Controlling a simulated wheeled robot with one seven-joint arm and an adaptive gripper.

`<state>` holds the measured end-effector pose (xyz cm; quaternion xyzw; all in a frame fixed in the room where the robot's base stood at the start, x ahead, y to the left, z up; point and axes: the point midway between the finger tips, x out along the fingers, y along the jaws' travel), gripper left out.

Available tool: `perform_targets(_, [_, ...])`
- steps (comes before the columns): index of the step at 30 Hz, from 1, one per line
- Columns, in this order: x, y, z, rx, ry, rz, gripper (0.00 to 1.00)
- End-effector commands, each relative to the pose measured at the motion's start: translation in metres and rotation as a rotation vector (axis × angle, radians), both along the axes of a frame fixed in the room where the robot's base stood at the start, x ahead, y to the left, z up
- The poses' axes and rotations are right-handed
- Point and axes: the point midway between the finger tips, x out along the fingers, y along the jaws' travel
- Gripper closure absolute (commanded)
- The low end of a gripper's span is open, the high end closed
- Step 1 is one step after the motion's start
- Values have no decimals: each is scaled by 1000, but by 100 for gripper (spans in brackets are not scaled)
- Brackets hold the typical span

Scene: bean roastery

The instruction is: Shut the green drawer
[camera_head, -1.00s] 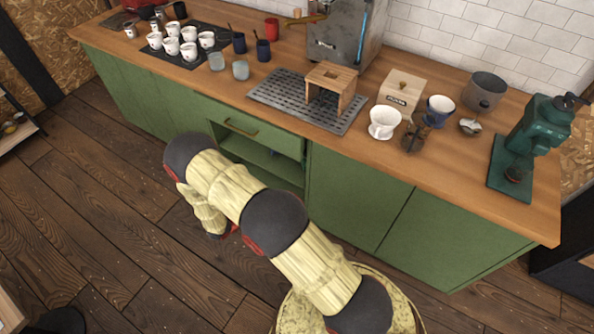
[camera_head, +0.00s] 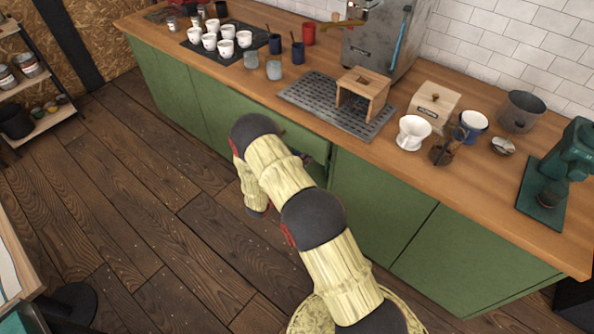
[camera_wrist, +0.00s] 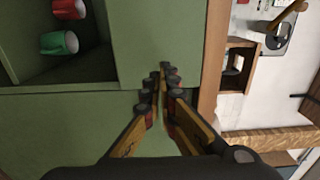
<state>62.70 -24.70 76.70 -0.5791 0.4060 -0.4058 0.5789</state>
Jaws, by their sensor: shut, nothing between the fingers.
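The green drawer (camera_head: 301,137) is under the wooden counter, above an open shelf space.
The counter (camera_head: 330,128) above carries cups, a drip tray (camera_head: 322,106), a wooden stand (camera_head: 362,84) and a grinder (camera_head: 560,175).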

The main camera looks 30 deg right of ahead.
Motion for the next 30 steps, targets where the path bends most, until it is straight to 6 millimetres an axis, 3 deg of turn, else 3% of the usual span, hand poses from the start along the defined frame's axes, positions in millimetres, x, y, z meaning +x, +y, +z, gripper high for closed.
perform_targets(3, [6,-19,-2,0,-1,-2,100])
perform_targets(9, [13,-35,-1,-1,-1,0,100])
perform_targets(24, [15,-42,0,0,0,-1,100])
perform_targets(30, [25,-72,0,1,-3,-4,100])
